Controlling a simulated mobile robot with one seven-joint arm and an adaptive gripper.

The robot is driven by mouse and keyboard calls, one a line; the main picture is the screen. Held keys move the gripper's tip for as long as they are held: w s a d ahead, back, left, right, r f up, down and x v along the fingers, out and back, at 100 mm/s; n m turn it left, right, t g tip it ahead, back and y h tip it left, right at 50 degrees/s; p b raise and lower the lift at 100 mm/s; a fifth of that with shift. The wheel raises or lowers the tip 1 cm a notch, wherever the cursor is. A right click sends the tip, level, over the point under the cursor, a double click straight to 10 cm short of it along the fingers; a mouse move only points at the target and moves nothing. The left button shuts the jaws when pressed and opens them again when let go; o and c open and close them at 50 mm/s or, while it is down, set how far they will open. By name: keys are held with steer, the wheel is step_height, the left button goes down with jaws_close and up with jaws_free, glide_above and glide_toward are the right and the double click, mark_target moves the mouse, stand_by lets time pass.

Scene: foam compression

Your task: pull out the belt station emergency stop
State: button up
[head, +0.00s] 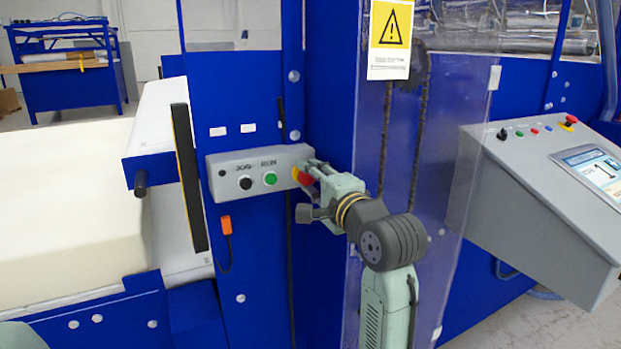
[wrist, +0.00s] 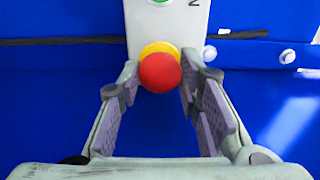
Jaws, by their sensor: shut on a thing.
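The belt station emergency stop (head: 303,176) is a red mushroom button on a yellow base, at the right end of a grey control box (head: 225,166). In the wrist view the red button (wrist: 160,73) sits between the fingertips, with the yellow ring (wrist: 160,48) showing behind it. My gripper (head: 311,172) reaches it from the right and partly covers it in the head view. In the wrist view my gripper (wrist: 161,76) has one padded finger on each side of the button and is shut on it. The exact contact at the pads is hard to see.
The box also carries a black button (head: 245,183) and a green button (head: 270,178). A clear guard panel (head: 400,200) stands close behind my arm. A grey console (head: 540,195) is at right. A foam block (head: 70,200) lies at left.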

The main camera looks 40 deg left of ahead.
jaws_close()
steer(key=shift+d, duration=0.2)
steer(key=o, duration=2.2)
jaws_free()
steer(key=shift+s, duration=0.1)
steer(key=shift+o, duration=0.2)
steer(key=shift+d, duration=0.1)
steer(key=v, duration=0.7)
